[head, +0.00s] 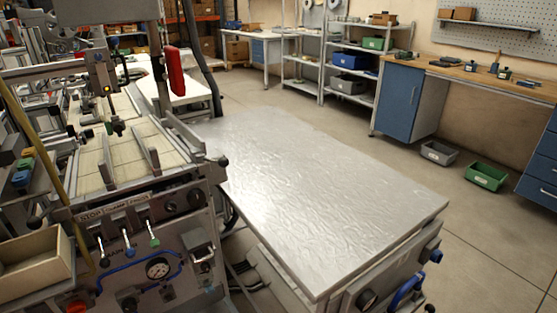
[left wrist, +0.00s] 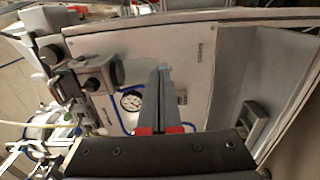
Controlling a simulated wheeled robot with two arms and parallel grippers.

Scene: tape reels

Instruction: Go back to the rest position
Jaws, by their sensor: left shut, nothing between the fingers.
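My left gripper (left wrist: 163,72) shows in the left wrist view, its narrow grey fingers together with red parts at their base. It is shut with nothing held. Behind the fingers is a pale machine panel with a round gauge (left wrist: 132,100) and a blue hose. In the head view I cannot clearly pick out the left gripper among the machine parts. My right gripper is in neither view.
A bare metal-topped table (head: 320,190) fills the middle of the head view. A machine with levers and a gauge (head: 158,268) stands at the left. Green (head: 486,176) and grey (head: 439,153) bins lie on the floor at the right, by a workbench (head: 480,75).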

